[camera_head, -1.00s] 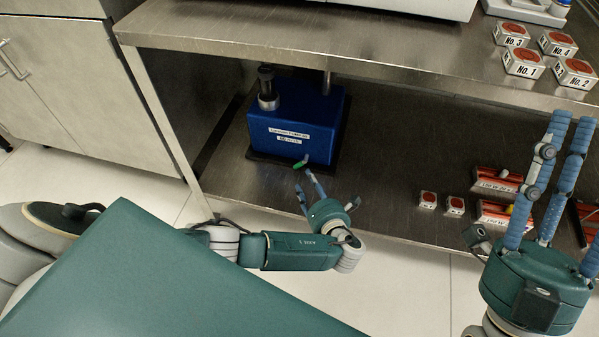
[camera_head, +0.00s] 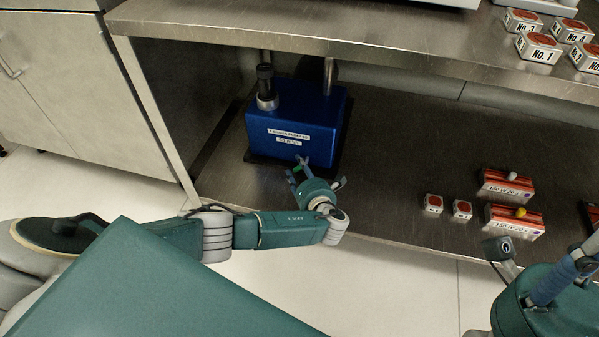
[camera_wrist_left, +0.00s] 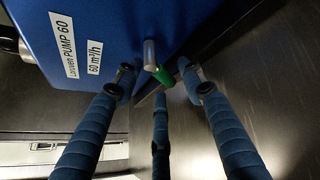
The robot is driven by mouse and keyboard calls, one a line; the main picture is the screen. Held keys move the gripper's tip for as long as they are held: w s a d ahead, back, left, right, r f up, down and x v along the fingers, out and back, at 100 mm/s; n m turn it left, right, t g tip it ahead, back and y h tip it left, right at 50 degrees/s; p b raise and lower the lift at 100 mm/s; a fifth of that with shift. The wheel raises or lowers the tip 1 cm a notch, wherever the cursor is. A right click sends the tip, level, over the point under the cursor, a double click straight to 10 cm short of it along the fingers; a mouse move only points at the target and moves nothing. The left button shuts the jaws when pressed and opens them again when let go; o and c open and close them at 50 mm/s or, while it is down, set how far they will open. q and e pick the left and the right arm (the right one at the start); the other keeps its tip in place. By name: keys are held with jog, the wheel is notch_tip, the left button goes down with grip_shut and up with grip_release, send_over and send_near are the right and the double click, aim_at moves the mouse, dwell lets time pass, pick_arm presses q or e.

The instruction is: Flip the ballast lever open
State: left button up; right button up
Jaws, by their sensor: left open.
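The blue pump (camera_head: 297,122) stands on the lower shelf, with white labels on its front, one reading "60 m³/h". The ballast lever (camera_wrist_left: 164,77) shows in the left wrist view as a small green handle beside a metal stub (camera_wrist_left: 150,55) at the pump's face. My left gripper (camera_head: 299,169) is open in front of the pump's lower front. In the wrist view its blue fingers lie on both sides of the lever and below it; contact cannot be told. In the head view the gripper mostly hides the lever. My right gripper (camera_head: 555,290) is cut off at the lower right.
The upper shelf (camera_head: 330,35) overhangs the pump. Small boxes (camera_head: 433,204) and red-and-white boxes (camera_head: 513,221) lie on the lower shelf to the right. Numbered boxes (camera_head: 538,47) stand on the upper shelf. The lower shelf right of the pump is partly clear.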

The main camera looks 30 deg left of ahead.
pick_arm(q)
grip_shut()
